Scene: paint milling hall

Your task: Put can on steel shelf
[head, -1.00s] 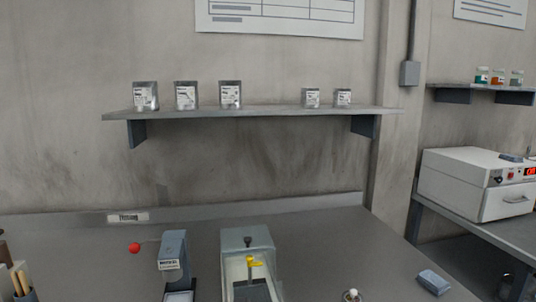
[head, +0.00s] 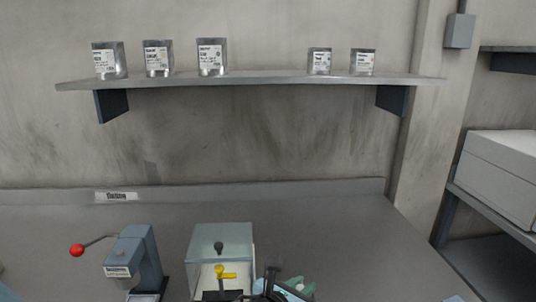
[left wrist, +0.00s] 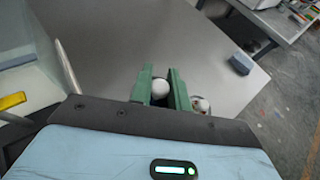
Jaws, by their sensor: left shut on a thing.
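The steel shelf (head: 260,80) runs along the wall in the head view. Several silver tins stand on it: three larger ones at the left, the third here (head: 211,57), and two smaller ones at the right, one here (head: 319,61). A bare stretch lies between the groups. My left gripper (head: 297,286) is low in the head view, beside the glass-fronted box. In the left wrist view its green fingers (left wrist: 161,90) are shut on a white, rounded thing (left wrist: 160,88). Most of that thing is hidden, so I cannot tell whether it is the can. My right gripper is not in view.
On the bench (head: 330,215) stand a grey lever press (head: 135,256) with a red knob and a clear-topped box (head: 222,240) with a yellow handle. A small white-and-red thing (left wrist: 201,104) is by the fingers. A blue block (left wrist: 240,64) lies on clear bench.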

